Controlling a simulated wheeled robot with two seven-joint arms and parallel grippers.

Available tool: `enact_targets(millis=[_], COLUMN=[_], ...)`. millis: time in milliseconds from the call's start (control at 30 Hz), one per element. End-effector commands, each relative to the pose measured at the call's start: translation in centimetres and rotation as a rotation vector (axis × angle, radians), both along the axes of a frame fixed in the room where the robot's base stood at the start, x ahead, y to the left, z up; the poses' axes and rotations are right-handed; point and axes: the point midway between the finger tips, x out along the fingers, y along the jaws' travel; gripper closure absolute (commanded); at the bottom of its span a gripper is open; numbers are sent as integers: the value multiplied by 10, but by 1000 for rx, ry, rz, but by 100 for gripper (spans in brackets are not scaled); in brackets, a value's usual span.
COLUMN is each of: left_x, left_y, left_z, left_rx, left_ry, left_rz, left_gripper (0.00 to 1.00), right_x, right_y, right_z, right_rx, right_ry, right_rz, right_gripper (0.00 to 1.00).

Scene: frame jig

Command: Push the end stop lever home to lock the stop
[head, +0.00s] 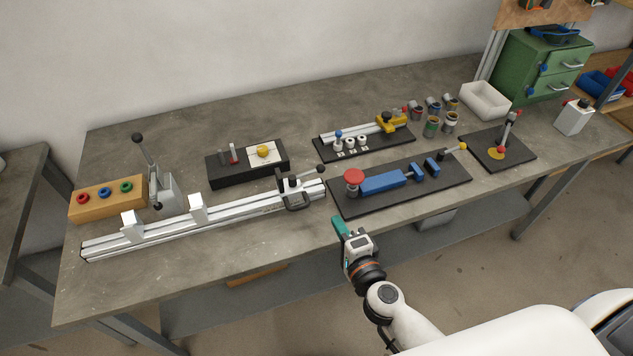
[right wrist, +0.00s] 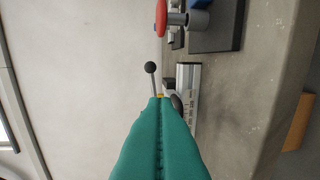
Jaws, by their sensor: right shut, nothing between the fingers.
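The end stop (head: 292,190) is a dark and silver block on the aluminium rail (head: 240,206), near the rail's right end. Its lever has a black ball knob (head: 320,169) and leans up to the right. In the right wrist view the black knob (right wrist: 151,67) stands just beyond my fingertips, and the rail's end (right wrist: 189,78) shows beside it. My right gripper (head: 338,224), with teal fingers, is shut and empty. It is in front of the table edge, to the right of and nearer than the end stop, apart from it. My left gripper is not in view.
A black plate with a blue clamp and red disc (head: 354,177) lies right of the rail. White blocks (head: 197,207) and a tall lever (head: 137,138) stand at the rail's left. A black fixture with a yellow knob (head: 263,152) lies behind. The table front right of the rail is bare.

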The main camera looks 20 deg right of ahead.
Motion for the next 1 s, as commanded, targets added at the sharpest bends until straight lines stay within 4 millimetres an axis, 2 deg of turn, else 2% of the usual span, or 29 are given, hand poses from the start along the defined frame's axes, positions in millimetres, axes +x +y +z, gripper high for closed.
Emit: enact_targets(millis=[200, 333, 800, 1000], left_x=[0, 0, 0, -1], left_y=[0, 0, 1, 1], left_z=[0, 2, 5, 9], left_rx=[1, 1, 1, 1], left_ry=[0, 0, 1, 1], left_rz=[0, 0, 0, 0], left_gripper=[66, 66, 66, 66], right_x=[2, 14, 108, 131], right_y=[0, 1, 7, 8], right_z=[0, 0, -9, -5], right_rx=[-2, -2, -1, -2], right_ry=[-1, -3, -4, -1], right_rz=[1, 1, 2, 1], right_gripper=[100, 100, 100, 100])
